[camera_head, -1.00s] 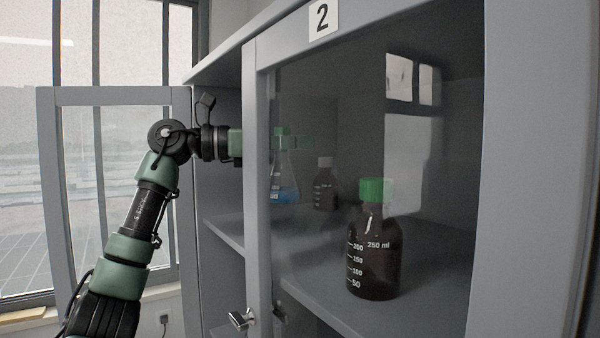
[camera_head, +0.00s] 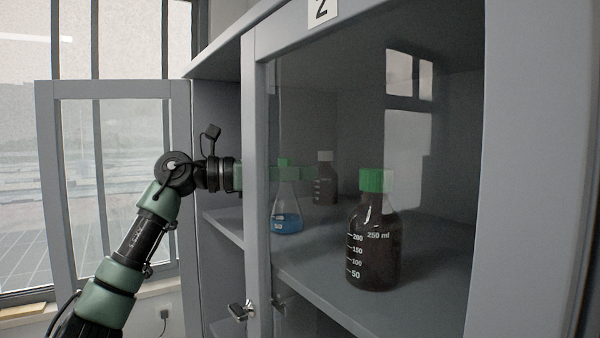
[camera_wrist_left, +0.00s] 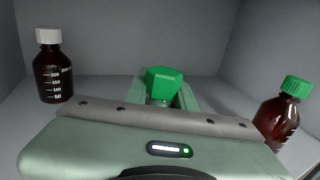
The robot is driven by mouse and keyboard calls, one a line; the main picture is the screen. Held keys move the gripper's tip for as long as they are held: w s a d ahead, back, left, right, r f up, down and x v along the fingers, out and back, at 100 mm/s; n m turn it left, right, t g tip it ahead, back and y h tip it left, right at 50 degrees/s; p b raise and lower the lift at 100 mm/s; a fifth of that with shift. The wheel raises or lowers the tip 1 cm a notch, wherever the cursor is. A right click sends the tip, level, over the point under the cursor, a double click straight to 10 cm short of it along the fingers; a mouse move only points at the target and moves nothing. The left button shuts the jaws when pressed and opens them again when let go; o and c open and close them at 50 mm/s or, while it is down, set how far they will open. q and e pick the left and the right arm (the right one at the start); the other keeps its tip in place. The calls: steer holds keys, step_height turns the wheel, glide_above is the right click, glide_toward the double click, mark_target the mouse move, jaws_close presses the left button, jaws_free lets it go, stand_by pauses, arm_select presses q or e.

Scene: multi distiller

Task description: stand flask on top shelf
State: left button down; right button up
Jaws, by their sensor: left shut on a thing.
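The flask (camera_head: 286,212) is conical and clear, with blue liquid and a green stopper. It is upright inside the cabinet, seen through the glass of the closed door. Its base is at or just above the shelf (camera_head: 330,262); I cannot tell whether it touches. My left gripper (camera_head: 287,172) reaches in through the open left side and is shut on the flask at its stopper and neck. In the left wrist view the green stopper (camera_wrist_left: 163,84) sits between the fingers, and the flask's body is hidden. My right gripper is not in view.
A brown bottle with a green cap (camera_head: 374,245) stands on the shelf in front, to the right of the flask. A brown bottle with a white cap (camera_head: 325,180) stands behind. The cabinet's left door (camera_head: 42,190) is open. The middle frame post (camera_head: 256,200) is close beside my arm.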

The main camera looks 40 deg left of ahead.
arm_select(q)
steer(key=shift+f, duration=0.15)
steer(key=c, duration=1.2)
jaws_free()
steer(key=shift+o, duration=0.2)
steer(key=b+v, duration=0.4)
steer(key=v, duration=0.8)
steer(key=shift+r, duration=0.25)
steer(key=shift+s+d, duration=0.1)
